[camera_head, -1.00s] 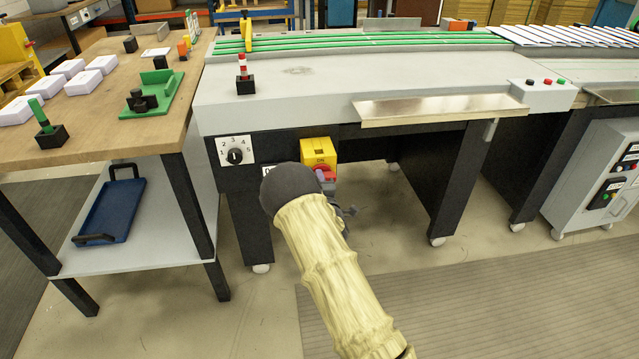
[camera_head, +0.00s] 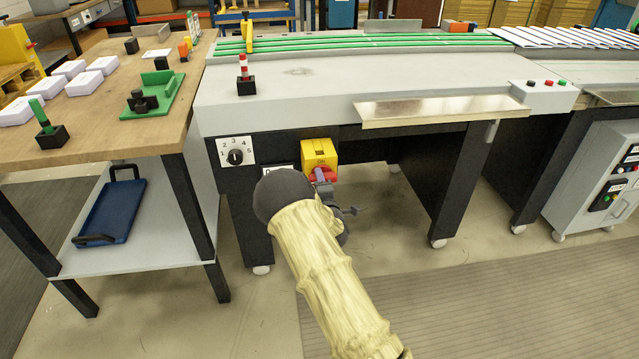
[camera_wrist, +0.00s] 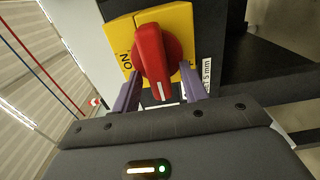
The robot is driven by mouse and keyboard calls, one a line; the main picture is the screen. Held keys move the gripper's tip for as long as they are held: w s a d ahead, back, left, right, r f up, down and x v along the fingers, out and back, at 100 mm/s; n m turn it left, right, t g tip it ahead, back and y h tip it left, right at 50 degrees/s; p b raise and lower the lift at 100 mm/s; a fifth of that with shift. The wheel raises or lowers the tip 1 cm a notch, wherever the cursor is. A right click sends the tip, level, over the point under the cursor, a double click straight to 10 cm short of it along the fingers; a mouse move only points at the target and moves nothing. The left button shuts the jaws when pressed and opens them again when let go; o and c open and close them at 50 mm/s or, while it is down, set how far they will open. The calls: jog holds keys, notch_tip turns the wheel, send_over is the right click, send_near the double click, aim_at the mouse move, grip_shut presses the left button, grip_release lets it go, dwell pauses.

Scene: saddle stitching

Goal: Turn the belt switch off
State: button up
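The belt switch is a red rotary knob on a yellow plate (camera_head: 318,149) on the dark front of the belt machine. In the wrist view the knob (camera_wrist: 157,58) fills the upper middle, with its white mark toward the gripper. ON shows left of it on the yellow plate (camera_wrist: 118,38); a partly hidden label ending in F shows at right. My gripper (camera_wrist: 160,80) has its purple fingers spread, one each side of the knob. I cannot tell whether they touch it.
A white numbered dial (camera_head: 236,152) sits left of the switch. A metal shelf (camera_head: 440,108) juts out at right. The wooden table (camera_head: 112,120) stands left, with a blue tray (camera_head: 112,212) on its lower shelf. The floor in front is clear.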

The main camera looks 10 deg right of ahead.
jog(key=s+p, duration=0.1)
jog(key=s, duration=1.6)
jog(key=shift+s, duration=0.2)
